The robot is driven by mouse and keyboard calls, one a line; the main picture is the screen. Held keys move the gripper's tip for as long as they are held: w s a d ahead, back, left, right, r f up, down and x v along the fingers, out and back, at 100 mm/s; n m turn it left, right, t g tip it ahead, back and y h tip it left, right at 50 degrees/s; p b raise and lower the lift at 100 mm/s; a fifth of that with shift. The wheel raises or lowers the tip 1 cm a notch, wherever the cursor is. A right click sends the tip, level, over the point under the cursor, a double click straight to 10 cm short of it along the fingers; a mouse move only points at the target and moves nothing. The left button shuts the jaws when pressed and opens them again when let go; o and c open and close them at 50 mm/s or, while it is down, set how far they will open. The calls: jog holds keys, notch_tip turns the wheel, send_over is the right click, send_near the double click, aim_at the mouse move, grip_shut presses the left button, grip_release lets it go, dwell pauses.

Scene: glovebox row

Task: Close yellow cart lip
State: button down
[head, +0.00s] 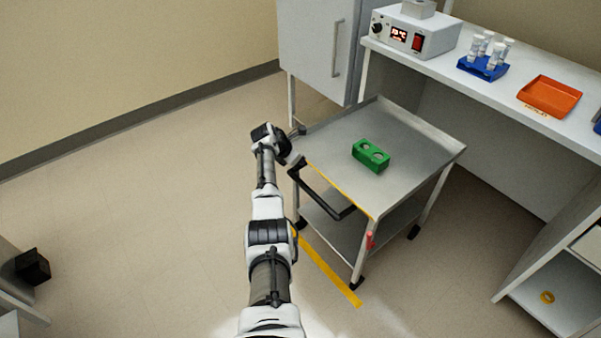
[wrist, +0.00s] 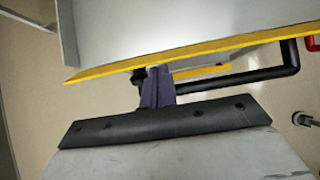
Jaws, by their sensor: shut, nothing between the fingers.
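The cart (head: 410,135) stands in the middle of the head view, with a grey metal top. A thin yellow lip (head: 340,190) runs along its near left edge, above a black handle (head: 325,200). In the wrist view the yellow lip (wrist: 200,58) crosses the picture as the edge of a grey panel, with the black handle (wrist: 250,76) below it. My gripper (wrist: 157,84) is shut and empty, its fingers close to the lip's underside in that view. I cannot tell whether they touch. In the head view my gripper (head: 291,148) is at the cart's left corner.
A green block with holes (head: 370,156) sits on the cart top. A red part (head: 370,239) is at the cart's near corner. A cabinet (head: 318,45) and a bench (head: 480,80) with a blue rack (head: 483,68) and orange tray (head: 549,97) stand behind.

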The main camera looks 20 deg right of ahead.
jog(key=d+y+b, duration=0.1)
jog(key=b, duration=0.1)
jog(key=w+d+r+y+b, duration=0.1)
jog(key=b, duration=0.2)
jog(key=shift+d+r+g, duration=0.15)
jog(key=shift+d+g, duration=0.1)
jog(key=shift+g, duration=0.15)
jog(key=shift+d+r, duration=0.15)
jog(key=shift+r, duration=0.1)
jog(key=shift+w, duration=0.1)
